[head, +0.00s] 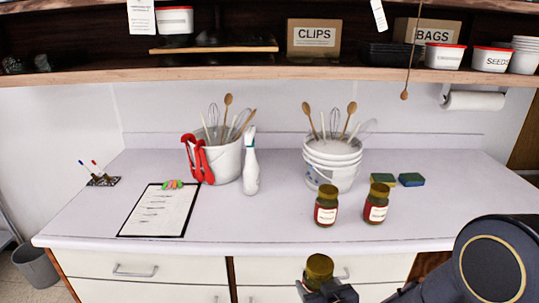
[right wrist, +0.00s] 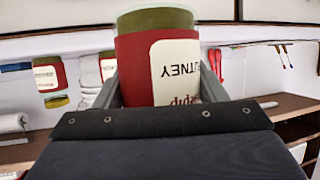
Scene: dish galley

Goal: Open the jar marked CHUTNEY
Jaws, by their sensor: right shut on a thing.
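A jar with a gold-brown lid (head: 319,268) is in my right gripper (head: 330,292), in front of the counter's front edge. In the right wrist view, which is upside down, the jar (right wrist: 135,65) has a red wrap and a white label whose visible letters end in "TNEY". The gripper fingers (right wrist: 115,92) are shut on its sides. The lid is on the jar in the head view; the wrist view does not show it. Two similar lidded jars, a left one (head: 326,214) and a right one (head: 376,212), stand on the counter; I cannot read their labels. My left gripper is not in view.
Behind the jars are a white bucket of utensils (head: 332,175) and sponges (head: 411,180). A shelf (head: 250,72) overhangs the back. The counter's front middle is clear.

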